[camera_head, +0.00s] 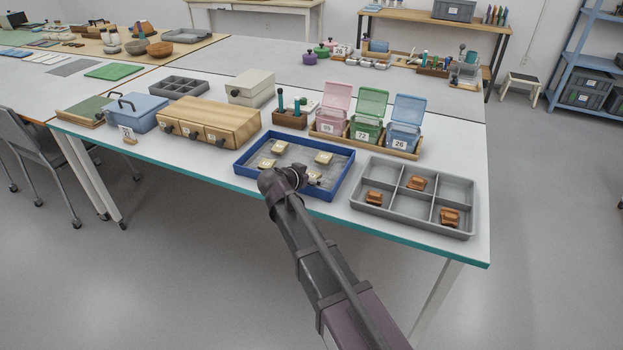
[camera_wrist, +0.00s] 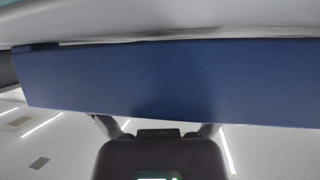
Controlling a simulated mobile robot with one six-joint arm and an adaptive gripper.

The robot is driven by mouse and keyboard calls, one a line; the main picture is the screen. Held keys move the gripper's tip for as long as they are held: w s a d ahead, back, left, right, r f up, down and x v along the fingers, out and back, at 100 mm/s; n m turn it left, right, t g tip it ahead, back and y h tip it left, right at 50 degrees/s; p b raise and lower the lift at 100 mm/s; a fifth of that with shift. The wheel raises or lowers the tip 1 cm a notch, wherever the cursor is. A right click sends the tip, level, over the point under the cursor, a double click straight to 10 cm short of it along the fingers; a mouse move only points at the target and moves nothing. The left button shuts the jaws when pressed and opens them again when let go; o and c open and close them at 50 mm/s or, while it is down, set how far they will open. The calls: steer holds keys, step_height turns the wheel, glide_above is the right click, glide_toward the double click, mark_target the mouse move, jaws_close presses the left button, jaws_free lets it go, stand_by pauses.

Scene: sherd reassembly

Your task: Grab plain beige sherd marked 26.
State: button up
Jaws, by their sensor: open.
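Several small plain beige sherds lie apart in a blue-rimmed tray (camera_head: 343,180) near the table's front edge. One is at the left (camera_head: 267,163), one at the back right (camera_head: 323,158), and one at the front right (camera_head: 314,177), partly hidden by my arm. Their marks are too small to read, so I cannot tell which is 26. My gripper (camera_head: 284,180) is at the tray's front side, its fingertips not clear there. In the wrist view my gripper (camera_wrist: 158,132) is open and empty, facing the tray's blue wall (camera_wrist: 160,85) close up. No sherd shows there.
A grey compartment tray (camera_head: 397,203) with reddish-brown sherds stands to the right. Behind are lidded pink (camera_head: 333,120), green (camera_head: 368,128) and blue (camera_head: 402,136) bins, the blue one labelled 26. A wooden drawer box (camera_head: 210,122) stands left.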

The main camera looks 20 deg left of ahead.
steer(key=c, duration=1.2)
steer(key=shift+r, duration=0.15)
step_height(320, 180, up, 3)
steer(key=p, duration=0.3)
steer(key=s+d, duration=0.1)
steer(key=s, duration=0.4)
steer(key=s+d+r+p, duration=0.1)
steer(key=s, duration=0.4)
steer(key=s+d+p, duration=0.1)
steer(key=s, duration=0.4)
steer(key=shift+s+d+r, duration=0.35)
